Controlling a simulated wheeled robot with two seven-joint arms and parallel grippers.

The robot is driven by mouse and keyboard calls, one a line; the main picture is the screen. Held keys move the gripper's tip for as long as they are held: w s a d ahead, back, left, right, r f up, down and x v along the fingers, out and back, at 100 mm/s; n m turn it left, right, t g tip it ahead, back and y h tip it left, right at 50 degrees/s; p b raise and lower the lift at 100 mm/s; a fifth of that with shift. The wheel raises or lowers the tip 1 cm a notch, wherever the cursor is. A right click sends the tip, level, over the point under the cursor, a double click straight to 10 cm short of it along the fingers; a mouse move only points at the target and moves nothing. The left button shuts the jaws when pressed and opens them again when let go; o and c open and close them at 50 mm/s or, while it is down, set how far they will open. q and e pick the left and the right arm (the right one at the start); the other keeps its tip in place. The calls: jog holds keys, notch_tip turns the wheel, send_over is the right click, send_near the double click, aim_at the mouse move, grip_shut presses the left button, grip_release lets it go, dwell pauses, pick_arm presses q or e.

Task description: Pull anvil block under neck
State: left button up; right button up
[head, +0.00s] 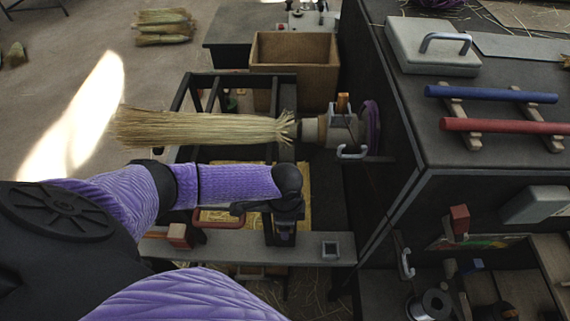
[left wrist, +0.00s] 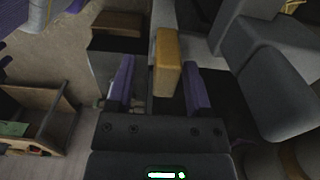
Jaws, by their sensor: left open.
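The straw broom (head: 200,128) lies level in the head view, its neck (head: 284,128) toward the grey clamp (head: 340,132) at right. My left gripper (head: 283,238) points down over the front rail, nearer to me than the neck. In the left wrist view, this gripper (left wrist: 159,78) is open. A yellow-tan block (left wrist: 168,65) shows between its purple fingers, with gaps on both sides; it may be the anvil block, but I cannot tell for sure. In the head view, my gripper seems to hide this block. My right gripper is not in view.
The dark frame (head: 195,75) surrounds a bay below the broom. The front rail (head: 315,251) carries a wooden block (head: 180,235). A red handle (head: 222,213) is left of my gripper. A cardboard box (head: 295,55) stands behind. A dark cabinet (head: 400,125) closes off the right.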

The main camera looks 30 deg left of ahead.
pick_arm(q)
notch_tip(320, 180, up, 9)
jog(key=p, duration=0.3)
jog(key=shift+r, duration=0.5)
